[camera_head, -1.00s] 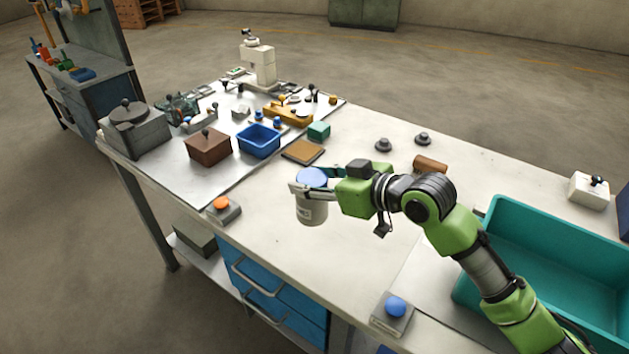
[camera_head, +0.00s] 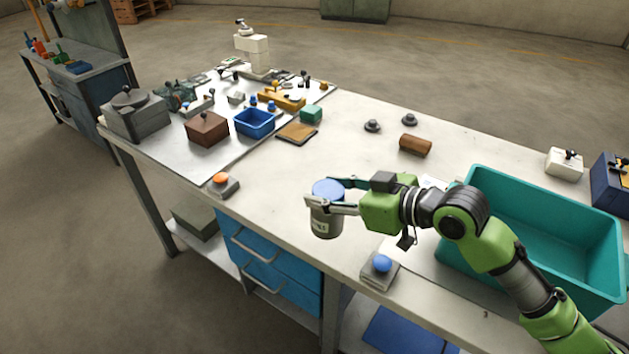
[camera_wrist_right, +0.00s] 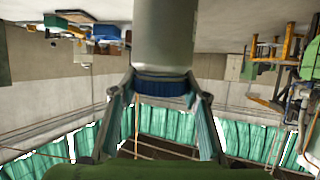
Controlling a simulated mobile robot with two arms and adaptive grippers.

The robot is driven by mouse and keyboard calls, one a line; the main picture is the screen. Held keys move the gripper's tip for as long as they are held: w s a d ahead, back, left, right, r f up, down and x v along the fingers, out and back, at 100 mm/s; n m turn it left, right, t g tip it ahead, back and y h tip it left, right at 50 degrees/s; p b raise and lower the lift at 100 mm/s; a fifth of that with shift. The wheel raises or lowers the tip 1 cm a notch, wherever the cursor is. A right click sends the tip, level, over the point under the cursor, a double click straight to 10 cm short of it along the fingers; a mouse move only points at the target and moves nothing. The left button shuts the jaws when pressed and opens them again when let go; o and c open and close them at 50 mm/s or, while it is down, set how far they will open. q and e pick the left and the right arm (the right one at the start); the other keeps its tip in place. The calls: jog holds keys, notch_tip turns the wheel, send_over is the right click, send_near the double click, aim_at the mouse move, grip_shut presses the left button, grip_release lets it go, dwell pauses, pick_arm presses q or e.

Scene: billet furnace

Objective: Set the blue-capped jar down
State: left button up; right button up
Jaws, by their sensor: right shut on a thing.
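The blue-capped jar (camera_head: 326,221) is a grey-white cylinder with a blue lid and a label. It is upright near the front edge of the white bench (camera_head: 290,222). My right gripper (camera_head: 331,197) is shut on it near the lid, coming from the right. In the right wrist view the jar (camera_wrist_right: 165,35) appears upside down, its blue cap between the two fingers (camera_wrist_right: 160,95). I cannot tell whether the jar's base touches the bench. My left gripper is not in view.
A teal bin (camera_head: 540,230) stands right of the jar. A blue button box (camera_head: 381,271) and an orange button box (camera_head: 222,185) sit along the front edge. A brown cylinder (camera_head: 415,145) and a brown pad (camera_head: 297,132) lie behind. The bench between them is largely clear.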

jog(key=s+d+f+n, duration=0.1)
jog(key=s+d, duration=1.3)
jog(key=s, duration=0.1)
jog(key=shift+d+g+y, duration=0.3)
jog(key=shift+g+y, duration=0.1)
